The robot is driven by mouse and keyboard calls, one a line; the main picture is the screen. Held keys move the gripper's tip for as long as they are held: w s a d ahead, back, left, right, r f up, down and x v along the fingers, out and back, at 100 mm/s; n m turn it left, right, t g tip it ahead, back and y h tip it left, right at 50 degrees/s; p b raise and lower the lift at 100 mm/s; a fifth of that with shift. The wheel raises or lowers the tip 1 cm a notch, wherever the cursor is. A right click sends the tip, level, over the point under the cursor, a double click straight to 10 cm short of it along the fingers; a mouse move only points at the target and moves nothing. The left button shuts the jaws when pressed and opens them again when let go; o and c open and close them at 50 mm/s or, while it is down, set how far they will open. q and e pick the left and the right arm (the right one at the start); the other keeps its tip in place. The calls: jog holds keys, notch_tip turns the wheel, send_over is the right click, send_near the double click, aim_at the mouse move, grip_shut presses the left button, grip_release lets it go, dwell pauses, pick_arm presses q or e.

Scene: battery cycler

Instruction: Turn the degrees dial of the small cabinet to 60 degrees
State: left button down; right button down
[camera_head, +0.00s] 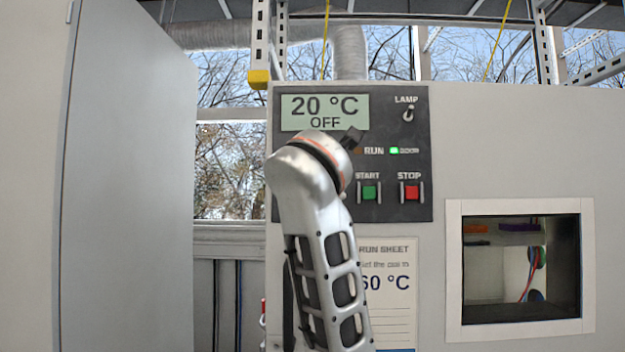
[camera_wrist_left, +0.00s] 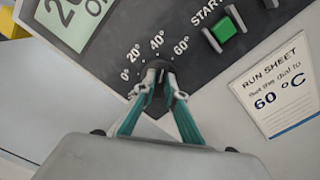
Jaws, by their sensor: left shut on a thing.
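The degrees dial (camera_wrist_left: 159,73) is a dark knob on the cabinet's dark control panel (camera_head: 421,130). In the left wrist view, marks for 0, 20, 40 and 60 degrees arc above it. My left gripper (camera_wrist_left: 162,87) is shut on the dial, a fingertip on either side; the fingers hide most of it, and I cannot tell its pointer's mark. In the head view my left arm hides the dial. The display (camera_head: 325,112) reads 20 °C, OFF. A run sheet (camera_head: 388,310) shows 60 °C. My right gripper is not in view.
Right of the dial are a green START button (camera_head: 369,192) and a red STOP button (camera_head: 411,192). A LAMP switch (camera_head: 408,114) is above them, with a lit green lamp (camera_head: 394,150) between. A framed opening (camera_head: 453,270) is at the right. A tall grey door (camera_head: 125,180) stands at the left.

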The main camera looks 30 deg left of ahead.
pick_arm(q)
jog(key=shift+m+p, duration=0.65)
jog(key=shift+m, duration=1.75)
jog(key=c, duration=2.3)
grip_release()
jog(key=shift+o, duration=1.1)
jog(key=shift+w+a, duration=0.1)
jog(key=shift+f, duration=0.1)
